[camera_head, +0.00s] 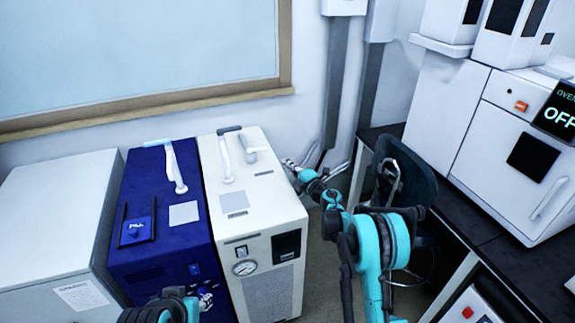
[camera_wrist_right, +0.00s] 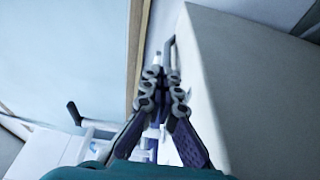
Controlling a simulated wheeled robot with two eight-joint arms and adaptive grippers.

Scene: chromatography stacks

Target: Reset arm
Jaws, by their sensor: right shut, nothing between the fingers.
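My right arm (camera_head: 372,245), teal and black, comes in from the lower right in the head view. My right gripper (camera_head: 291,164) is beyond the right side of the white instrument with the gauge (camera_head: 248,232), and the floor and wall show behind it. In the right wrist view the fingers of the right gripper (camera_wrist_right: 162,75) are together, with nothing seen between them. A pale, flat-sided box surface (camera_wrist_right: 235,85) fills the right of that view, close to the fingers.
A blue instrument (camera_head: 150,230) and a white cabinet (camera_head: 50,225) stand left of the gauge instrument. At right, a dark bench (camera_head: 480,235) carries an oven (camera_head: 500,140) with an "OFF" display. A dark chair (camera_head: 410,180) stands behind my right arm.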

